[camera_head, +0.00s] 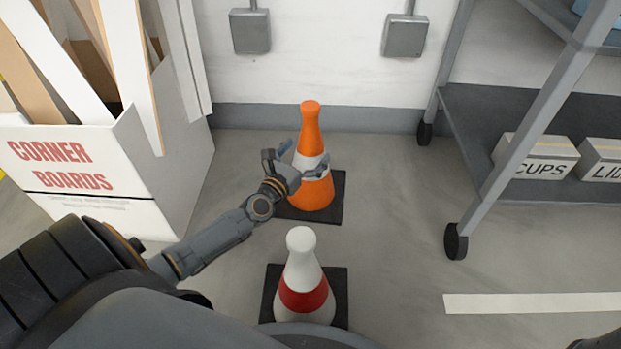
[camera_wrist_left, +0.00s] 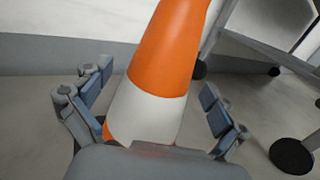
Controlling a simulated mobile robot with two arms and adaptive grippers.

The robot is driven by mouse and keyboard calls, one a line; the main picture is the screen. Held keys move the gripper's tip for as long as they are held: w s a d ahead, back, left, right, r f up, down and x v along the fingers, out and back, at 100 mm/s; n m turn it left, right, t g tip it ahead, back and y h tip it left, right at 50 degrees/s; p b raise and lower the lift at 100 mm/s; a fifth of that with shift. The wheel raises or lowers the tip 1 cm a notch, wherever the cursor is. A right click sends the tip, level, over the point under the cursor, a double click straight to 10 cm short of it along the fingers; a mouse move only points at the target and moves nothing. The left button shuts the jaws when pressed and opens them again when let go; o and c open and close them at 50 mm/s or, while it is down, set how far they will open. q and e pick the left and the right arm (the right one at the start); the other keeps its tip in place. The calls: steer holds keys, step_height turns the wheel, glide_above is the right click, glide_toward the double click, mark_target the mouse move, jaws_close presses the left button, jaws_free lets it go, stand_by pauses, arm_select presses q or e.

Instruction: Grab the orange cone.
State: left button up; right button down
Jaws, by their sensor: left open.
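The orange cone (camera_head: 311,117) with a white band stands upright on a dark square base on the floor, near the back wall. My left gripper (camera_head: 302,160) is at the cone's white band, its fingers open on either side. In the left wrist view the cone (camera_wrist_left: 165,55) rises between the two spread finger pads (camera_wrist_left: 152,103), with a visible gap on each side. Part of the cone's lower body is hidden behind the gripper in the left wrist view.
A white cone with a red band (camera_head: 303,291) stands in front of the orange one, close to my left arm. A box of corner boards (camera_head: 180,150) stands at left. A wheeled shelf (camera_head: 470,120) with labelled boxes is at right. Floor between is clear.

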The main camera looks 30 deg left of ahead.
arm_select(q)
steer(key=shift+w+a, duration=0.1)
steer(key=shift+w, duration=0.85)
steer(key=shift+c, duration=0.2)
steer(key=c, duration=1.8)
steer(key=shift+c, duration=0.4)
steer(key=shift+r, duration=0.15)
